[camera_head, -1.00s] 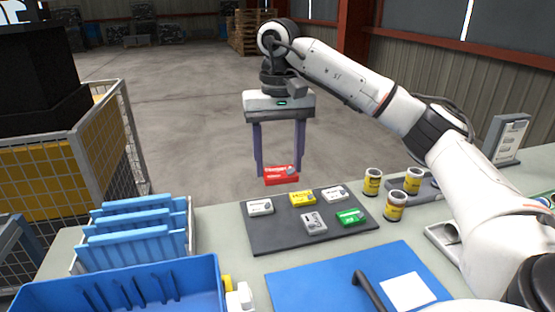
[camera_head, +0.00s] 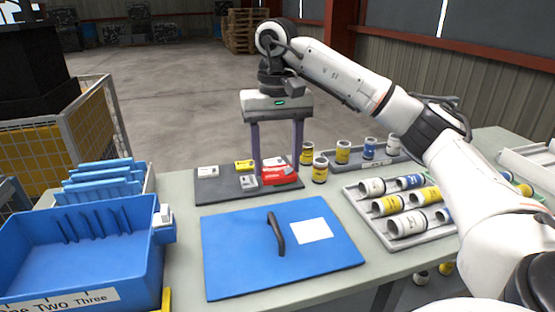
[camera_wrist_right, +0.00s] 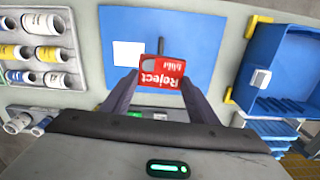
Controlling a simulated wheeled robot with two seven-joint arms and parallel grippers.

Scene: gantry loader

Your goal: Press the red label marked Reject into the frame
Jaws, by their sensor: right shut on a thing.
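The red label marked Reject (camera_wrist_right: 163,72) is between the fingertips of my right gripper (camera_wrist_right: 158,88), which is shut on it. The word appears upside down in the right wrist view. In the head view the label (camera_head: 280,175) hangs below my right gripper (camera_head: 277,168), overlapping the right part of the dark mat (camera_head: 225,192). I cannot tell its height above the mat. A small white fitting (camera_head: 163,218) sits on the right side of the blue bin (camera_head: 105,275); whether it is the frame is unclear. My left gripper is not in view.
A blue board (camera_head: 240,265) with a black handle and white square lies in front of the mat. Yellow, white and grey labels lie on the mat. A grey tray of cans (camera_head: 385,235) stands right. Blue dividers (camera_head: 100,185) stand behind the bin.

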